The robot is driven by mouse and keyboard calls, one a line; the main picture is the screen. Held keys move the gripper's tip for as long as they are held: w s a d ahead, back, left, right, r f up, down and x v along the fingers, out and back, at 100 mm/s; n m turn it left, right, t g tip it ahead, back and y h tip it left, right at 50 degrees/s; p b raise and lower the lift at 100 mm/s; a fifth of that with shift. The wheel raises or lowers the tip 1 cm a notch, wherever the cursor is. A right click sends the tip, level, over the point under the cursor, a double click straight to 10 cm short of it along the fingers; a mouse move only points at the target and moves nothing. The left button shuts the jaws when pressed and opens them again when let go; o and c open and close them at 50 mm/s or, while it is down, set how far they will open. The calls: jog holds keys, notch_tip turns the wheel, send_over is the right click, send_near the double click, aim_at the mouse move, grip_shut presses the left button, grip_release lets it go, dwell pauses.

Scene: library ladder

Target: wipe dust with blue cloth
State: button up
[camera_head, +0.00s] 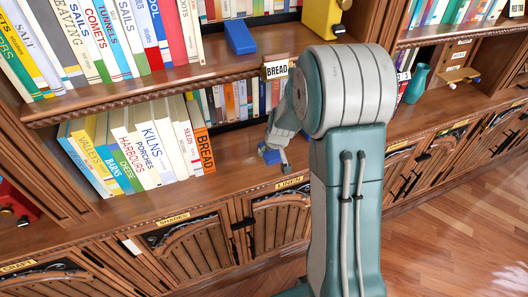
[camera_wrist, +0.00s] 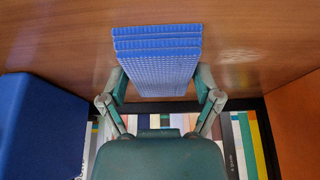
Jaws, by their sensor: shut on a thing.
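My gripper (camera_wrist: 158,88) is shut on the blue cloth (camera_wrist: 158,62), a folded, ribbed pad that shows between the two fingers in the wrist view. The cloth is over the brown wooden shelf board (camera_wrist: 60,40); I cannot tell whether it touches. A faint pale smudge (camera_wrist: 240,56), perhaps dust, lies on the board right of the cloth. In the head view my gripper (camera_head: 279,158) is low over the lower shelf, right of the orange BREAD book (camera_head: 203,150), with a bit of blue cloth (camera_head: 268,155) showing. My arm hides part of the shelf there.
A blue block (camera_wrist: 38,125) stands at the left in the wrist view, and an orange surface (camera_wrist: 297,115) at the right. Book spines (camera_wrist: 240,145) show below. In the head view, upright books (camera_head: 125,150) fill the shelf to the left, and a green vase (camera_head: 416,84) stands right of my arm.

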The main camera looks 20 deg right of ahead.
aim_at(241, 161)
jog(key=shift+d, duration=2.15)
jog(key=shift+a+r, duration=0.1)
jog(key=shift+a, duration=1.7)
jog(key=shift+s+a+f, duration=0.1)
jog(key=shift+a, duration=1)
jog(key=shift+a+f, duration=0.1)
jog(key=shift+a, duration=0.95)
jog(key=shift+a+r, duration=0.15)
jog(key=shift+a, duration=1.35)
jog(key=shift+a+r, duration=0.1)
jog(key=shift+a, duration=1.4)
jog(key=shift+r, duration=3)
jog(key=shift+r, duration=1.5)
